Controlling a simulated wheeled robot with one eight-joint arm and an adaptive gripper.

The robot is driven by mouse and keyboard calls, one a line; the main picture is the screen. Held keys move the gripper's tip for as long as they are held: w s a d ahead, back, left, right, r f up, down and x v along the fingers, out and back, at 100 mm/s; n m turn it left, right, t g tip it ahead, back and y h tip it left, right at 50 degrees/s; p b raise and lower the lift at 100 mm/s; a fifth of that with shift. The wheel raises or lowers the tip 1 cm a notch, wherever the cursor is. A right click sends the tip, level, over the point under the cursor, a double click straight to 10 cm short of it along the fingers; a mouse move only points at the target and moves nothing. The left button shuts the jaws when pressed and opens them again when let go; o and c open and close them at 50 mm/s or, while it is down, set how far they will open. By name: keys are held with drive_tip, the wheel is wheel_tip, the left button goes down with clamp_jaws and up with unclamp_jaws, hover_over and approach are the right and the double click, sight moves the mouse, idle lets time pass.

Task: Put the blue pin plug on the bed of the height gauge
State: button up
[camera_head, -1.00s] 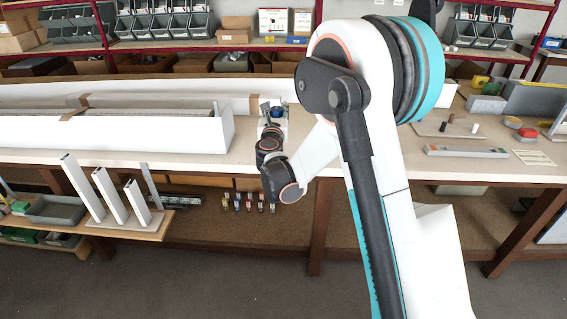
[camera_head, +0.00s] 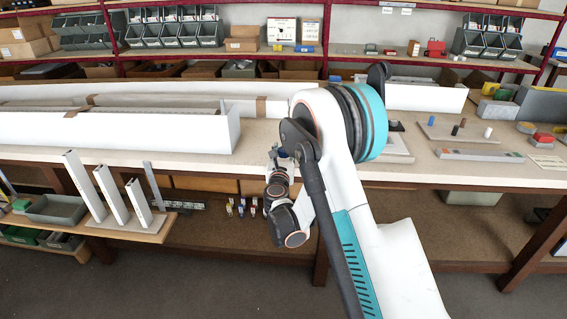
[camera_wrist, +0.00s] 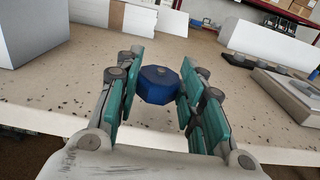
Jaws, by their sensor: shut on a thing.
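The blue pin plug (camera_wrist: 158,86) is a dark blue, faceted, round piece with a small grey spot at its centre. My gripper (camera_wrist: 160,68) is shut on it, with teal-padded fingers on both sides, and bench top shows around and beyond it. In the head view my gripper (camera_head: 277,156) is near the bench's front edge and the plug is hard to make out. A low, flat grey base (camera_wrist: 288,98) lies to the right in the wrist view. It may be the height gauge's bed; in the head view a pale flat base (camera_head: 398,152) is partly hidden by my arm.
A long white box of profiles (camera_head: 190,135) fills the left of the bench (camera_head: 262,140). A board with small cylinders (camera_head: 460,130) and a long grey bar (camera_head: 480,155) lie to the right. Bench top between box and flat base is clear.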

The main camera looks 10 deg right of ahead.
drive_tip(key=shift+f+b, duration=0.45)
drive_tip(key=shift+f, duration=1.1)
drive_tip(key=shift+f, duration=0.2)
drive_tip(key=o, duration=1.1)
drive_tip(key=shift+r, duration=0.1)
